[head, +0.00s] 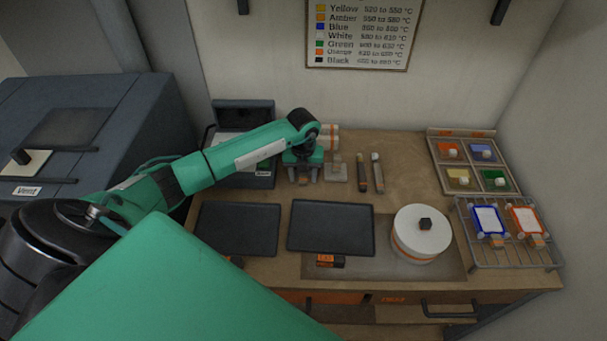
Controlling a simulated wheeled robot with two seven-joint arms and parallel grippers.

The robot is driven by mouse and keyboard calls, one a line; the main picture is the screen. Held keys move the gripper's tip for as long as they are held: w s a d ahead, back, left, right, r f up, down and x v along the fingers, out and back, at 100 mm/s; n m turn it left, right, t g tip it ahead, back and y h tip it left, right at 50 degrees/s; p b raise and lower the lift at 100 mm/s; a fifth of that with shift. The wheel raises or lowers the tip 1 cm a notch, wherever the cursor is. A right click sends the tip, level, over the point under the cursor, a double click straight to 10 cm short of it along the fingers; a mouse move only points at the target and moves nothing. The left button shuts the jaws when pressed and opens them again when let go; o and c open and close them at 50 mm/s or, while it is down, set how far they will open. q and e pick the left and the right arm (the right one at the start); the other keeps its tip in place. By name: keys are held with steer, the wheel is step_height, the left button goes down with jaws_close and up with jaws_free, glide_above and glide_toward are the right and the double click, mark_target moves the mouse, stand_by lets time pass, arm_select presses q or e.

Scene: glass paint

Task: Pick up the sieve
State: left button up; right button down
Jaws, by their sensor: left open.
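My left gripper (303,176) points down over the back of the wooden worktop, with its two fingers apart. A small brownish thing shows between or just behind the fingers; I cannot tell whether they touch it. I cannot clearly make out the sieve. A white rounded thing with orange bands (328,137) stands behind the gripper, partly hidden by the wrist. A small pale stand-like piece (337,170) is just right of the gripper. Either may be or hide the sieve; they are too small to tell. My right gripper does not show.
Two upright dark-handled tools (370,172) stand right of the gripper. Two dark trays (331,228) lie in front. A white round drum (421,236) with a black knob, a compartment tray (471,184) and a wire rack (540,263) fill the right. A grey kiln-like box (70,130) is left.

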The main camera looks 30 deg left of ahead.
arm_select(q)
steer(key=shift+c, duration=0.7)
jaws_close()
